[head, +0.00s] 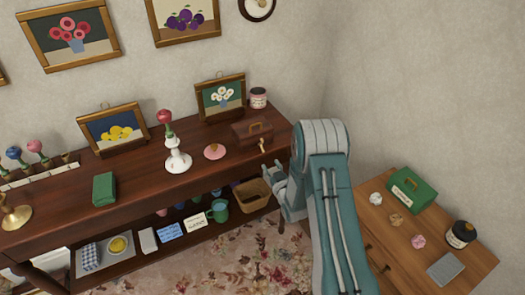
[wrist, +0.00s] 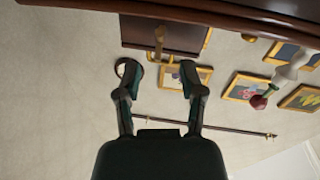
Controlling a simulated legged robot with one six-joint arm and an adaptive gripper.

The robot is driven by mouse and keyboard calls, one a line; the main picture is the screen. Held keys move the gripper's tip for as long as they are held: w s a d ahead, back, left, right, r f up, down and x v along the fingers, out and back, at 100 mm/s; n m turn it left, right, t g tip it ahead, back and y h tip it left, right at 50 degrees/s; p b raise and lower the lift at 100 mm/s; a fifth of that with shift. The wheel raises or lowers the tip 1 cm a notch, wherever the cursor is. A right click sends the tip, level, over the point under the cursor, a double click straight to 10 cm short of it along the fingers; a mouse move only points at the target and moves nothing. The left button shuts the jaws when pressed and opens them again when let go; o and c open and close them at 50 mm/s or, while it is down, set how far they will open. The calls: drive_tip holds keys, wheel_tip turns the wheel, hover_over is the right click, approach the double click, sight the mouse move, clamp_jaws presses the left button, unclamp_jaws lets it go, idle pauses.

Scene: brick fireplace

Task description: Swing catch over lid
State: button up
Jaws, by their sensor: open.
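A small dark brown box (head: 250,134) with a closed lid and a handle on top stands on the right end of the dark wooden shelf. A brass catch (head: 262,146) shows at its front. In the wrist view, which looks upside down, the box front (wrist: 187,36) is at the top, with the catch (wrist: 159,40) in front of it; whether it bears on the lid I cannot tell. My gripper (wrist: 160,80) is open and empty, its fingers spread below the catch in that picture, apart from it. In the head view my gripper (head: 273,180) is beside the shelf's front edge, lower than the box.
A pink round object (head: 215,151), a white vase (head: 177,158) and a labelled jar (head: 258,97) stand near the box. A wicker basket (head: 251,195) sits on the lower shelf. A cabinet (head: 393,248) with a green box (head: 411,190) is at right. Framed pictures hang behind.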

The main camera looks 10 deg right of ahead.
sight(264, 153)
drive_tip(key=w, duration=0.6)
drive_tip(key=w+a, duration=0.1)
drive_tip(key=w, duration=0.2)
drive_tip(key=shift+a, duration=0.1)
clamp_jaws()
